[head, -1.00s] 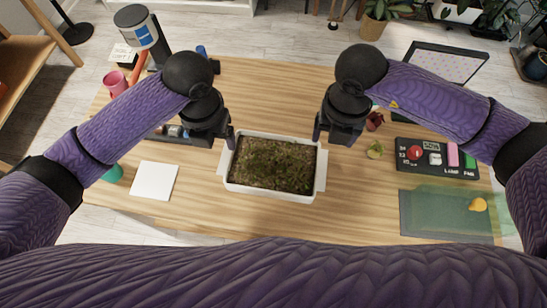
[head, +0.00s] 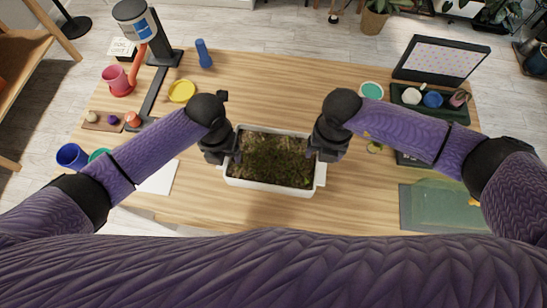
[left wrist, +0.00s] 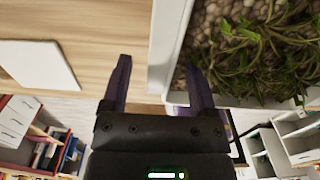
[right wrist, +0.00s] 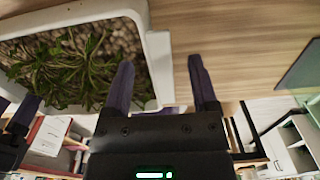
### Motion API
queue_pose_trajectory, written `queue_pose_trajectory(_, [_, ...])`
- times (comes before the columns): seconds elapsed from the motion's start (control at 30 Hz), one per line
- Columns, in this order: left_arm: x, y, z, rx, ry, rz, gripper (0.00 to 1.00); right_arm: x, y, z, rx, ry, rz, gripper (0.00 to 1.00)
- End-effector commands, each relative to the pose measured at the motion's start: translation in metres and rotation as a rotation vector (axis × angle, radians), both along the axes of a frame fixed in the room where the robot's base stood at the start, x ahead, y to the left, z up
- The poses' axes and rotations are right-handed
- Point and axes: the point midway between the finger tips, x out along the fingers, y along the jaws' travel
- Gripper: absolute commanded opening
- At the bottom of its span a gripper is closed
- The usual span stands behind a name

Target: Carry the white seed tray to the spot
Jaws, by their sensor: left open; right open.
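The white seed tray (head: 272,187), filled with soil, pebbles and green seedlings, stands on the wooden table in the middle of the head view. My left gripper (head: 229,157) is open at its left end. In the left wrist view the tray's white wall (left wrist: 169,40) lies between the spread fingers (left wrist: 158,80). My right gripper (head: 319,156) is open at its right end. In the right wrist view the white end wall (right wrist: 158,60) lies between the fingers (right wrist: 163,80). I cannot tell whether any finger touches it. A white square (head: 160,178) lies left of the tray, partly hidden by my left arm.
A pink mug (head: 118,80), black stand (head: 152,95), yellow dish (head: 181,91) and blue cylinder (head: 204,54) stand back left; a blue cup (head: 72,155) is left. An open black case (head: 430,113) with cups is back right, a green mat (head: 430,207) front right. Bare table lies behind the tray.

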Motion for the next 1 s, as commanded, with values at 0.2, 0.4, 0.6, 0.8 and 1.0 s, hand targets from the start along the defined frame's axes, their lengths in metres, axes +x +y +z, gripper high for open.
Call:
queue_pose_trajectory(0.2, [0.0001, 0.0000, 0.0003, 0.000, 0.000, 0.000, 0.39, 0.0002, -0.0001, 0.0003, 0.000, 0.000, -0.001, 0.39])
queue_pose_trajectory(0.4, [0.0001, 0.0000, 0.0004, 0.000, 0.000, 0.000, 0.00, 0.0002, -0.0001, 0.0004, 0.000, 0.000, -0.001, 0.00])
queue_pose_trajectory(0.6, [0.0001, 0.0001, 0.0005, 0.000, 0.000, 0.001, 0.00, 0.0002, -0.0002, 0.0004, 0.000, 0.000, -0.001, 0.00])
queue_pose_trajectory(0.8, [0.0002, 0.0001, 0.0005, 0.000, 0.000, 0.001, 0.00, 0.0003, -0.0002, 0.0005, 0.000, 0.000, -0.001, 0.00])
queue_pose_trajectory(1.0, [0.0002, 0.0001, 0.0005, 0.000, 0.000, 0.001, 0.00, 0.0003, -0.0002, 0.0005, 0.000, 0.000, -0.001, 0.00])
